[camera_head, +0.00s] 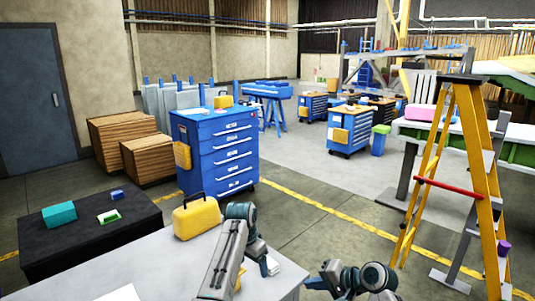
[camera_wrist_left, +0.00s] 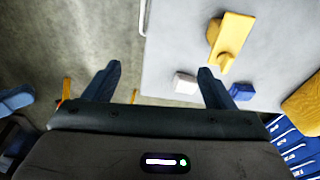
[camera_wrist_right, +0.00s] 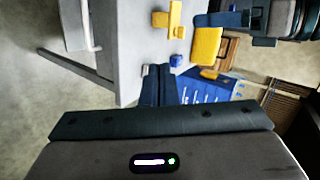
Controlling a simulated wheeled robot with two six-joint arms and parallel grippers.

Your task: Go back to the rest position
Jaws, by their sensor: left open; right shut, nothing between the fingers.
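My left gripper (camera_wrist_left: 158,70) is open, its two fingers apart with nothing between them. It is above the front edge of the light table, with one fingertip near a small white block (camera_wrist_left: 186,83) and a blue block (camera_wrist_left: 240,92). My right gripper (camera_wrist_right: 158,70) is shut with its fingers together and empty, pointing toward the table from beside it. In the head view my left arm (camera_head: 228,255) reaches over the table and my right arm (camera_head: 352,278) is at the bottom, right of the table. The fingertips are hard to make out there.
The light table (camera_head: 150,262) bears a yellow case (camera_head: 195,215) and, in the left wrist view, a yellow bracket (camera_wrist_left: 230,42). A black table (camera_head: 85,232) stands left, a blue tool cabinet (camera_head: 215,150) behind. A yellow stepladder (camera_head: 470,150) stands right. Floor between is clear.

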